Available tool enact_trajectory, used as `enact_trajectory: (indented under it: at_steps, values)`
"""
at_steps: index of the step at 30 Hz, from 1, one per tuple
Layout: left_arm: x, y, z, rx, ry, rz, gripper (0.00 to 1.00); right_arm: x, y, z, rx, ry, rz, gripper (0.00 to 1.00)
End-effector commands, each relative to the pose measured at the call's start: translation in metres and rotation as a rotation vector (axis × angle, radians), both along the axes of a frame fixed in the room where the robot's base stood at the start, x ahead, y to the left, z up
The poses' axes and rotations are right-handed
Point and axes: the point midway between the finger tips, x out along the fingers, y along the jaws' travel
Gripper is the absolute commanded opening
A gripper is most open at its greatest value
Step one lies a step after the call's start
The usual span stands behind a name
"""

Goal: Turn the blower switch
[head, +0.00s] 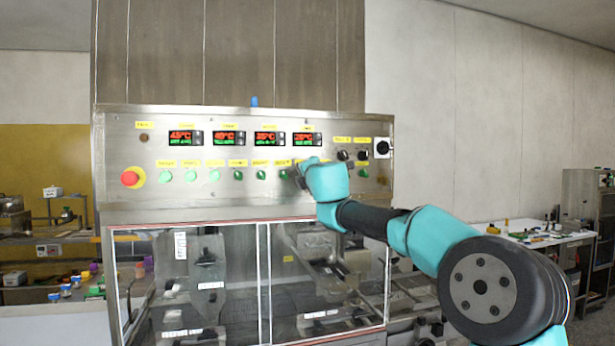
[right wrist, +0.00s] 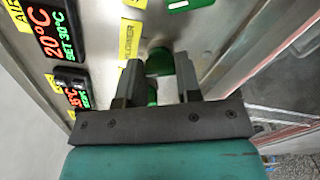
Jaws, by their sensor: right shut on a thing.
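The blower switch (right wrist: 159,62) is a green knob on the steel panel, beside a yellow label (right wrist: 130,42) that reads as BLOWER in the right wrist view. My right gripper (right wrist: 160,76) is shut on it, with one dark finger on each side of the knob. In the head view my right gripper (head: 304,168) reaches the panel's row of green knobs from the right and hides the held knob. The knob's exact turn angle cannot be told. My left gripper is not in view.
The control panel (head: 120,155) carries several other green knobs (head: 238,175) close by, red-green displays (head: 229,138) above and a red emergency button (head: 131,178) at left. Dark knobs (head: 362,155) sit at right. Glass doors (head: 200,285) are below.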

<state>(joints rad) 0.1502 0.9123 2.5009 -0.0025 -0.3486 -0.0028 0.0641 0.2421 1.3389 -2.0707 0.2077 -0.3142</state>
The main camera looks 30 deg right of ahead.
Motion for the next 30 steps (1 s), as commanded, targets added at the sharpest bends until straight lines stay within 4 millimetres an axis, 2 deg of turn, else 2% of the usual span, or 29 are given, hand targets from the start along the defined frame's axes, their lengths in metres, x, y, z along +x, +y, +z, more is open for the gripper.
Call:
enact_trajectory:
  at_steps: [7, 19, 20, 27, 30]
  values:
    - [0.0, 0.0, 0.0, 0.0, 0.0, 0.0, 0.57, 0.0002, 0.0002, -0.0004, -0.063, 0.017, 0.001, 0.08]
    - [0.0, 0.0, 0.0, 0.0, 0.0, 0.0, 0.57, 0.0002, 0.0002, -0.0004, -0.07, 0.019, 0.001, 0.08]
    - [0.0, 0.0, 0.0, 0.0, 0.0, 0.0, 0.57, 0.0002, 0.0002, -0.0004, -0.07, 0.019, 0.001, 0.35]
    - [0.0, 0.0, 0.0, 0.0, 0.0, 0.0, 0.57, 0.0001, 0.0001, -0.0002, -0.07, 0.019, 0.0, 0.57]
    - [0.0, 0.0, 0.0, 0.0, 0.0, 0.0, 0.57, 0.0, 0.0, -0.0001, -0.069, 0.018, 0.0, 0.57]
